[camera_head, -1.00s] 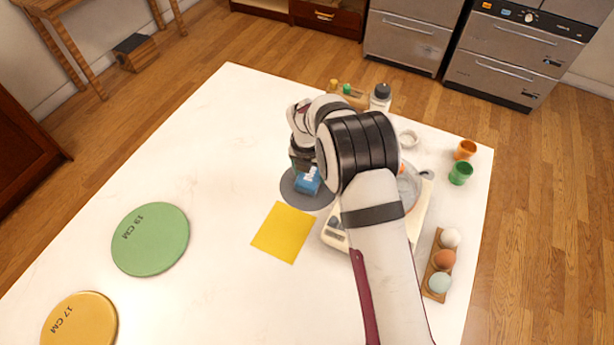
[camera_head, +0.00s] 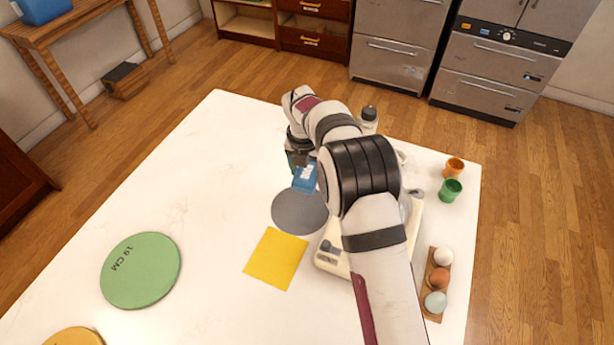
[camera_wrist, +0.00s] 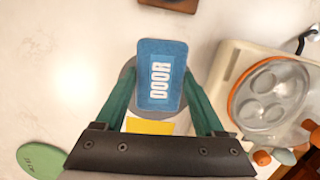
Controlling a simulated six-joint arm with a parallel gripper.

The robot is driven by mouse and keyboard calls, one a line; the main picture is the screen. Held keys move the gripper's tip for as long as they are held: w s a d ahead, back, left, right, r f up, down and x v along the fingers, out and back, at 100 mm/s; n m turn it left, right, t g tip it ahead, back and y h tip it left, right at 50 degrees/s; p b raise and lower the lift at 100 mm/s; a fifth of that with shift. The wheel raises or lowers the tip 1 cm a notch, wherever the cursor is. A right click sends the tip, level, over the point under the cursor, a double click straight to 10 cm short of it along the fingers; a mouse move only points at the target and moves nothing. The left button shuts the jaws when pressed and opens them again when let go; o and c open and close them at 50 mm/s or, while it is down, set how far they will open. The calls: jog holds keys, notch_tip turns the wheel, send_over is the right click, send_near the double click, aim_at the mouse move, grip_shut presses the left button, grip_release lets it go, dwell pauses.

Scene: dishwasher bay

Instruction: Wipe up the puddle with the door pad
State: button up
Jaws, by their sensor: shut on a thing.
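A blue pad marked DOOR (camera_wrist: 161,75) is held between the two green fingers of my gripper (camera_wrist: 160,97). In the head view the blue pad (camera_head: 304,178) hangs below my gripper (camera_head: 298,160), just beyond a grey round disc (camera_head: 299,212). The pad appears raised above the white table. In the wrist view part of the grey disc (camera_wrist: 127,75) shows behind the pad.
A yellow square sheet (camera_head: 276,258) and a green disc (camera_head: 141,271) lie left of my arm. A pale scale (camera_head: 329,254) with a clear bowl (camera_wrist: 272,94) stands right. Eggs (camera_head: 440,279) and cups (camera_head: 451,190) line the right edge. The table's left side is mostly clear.

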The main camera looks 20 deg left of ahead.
jog(key=shift+r, duration=1.15)
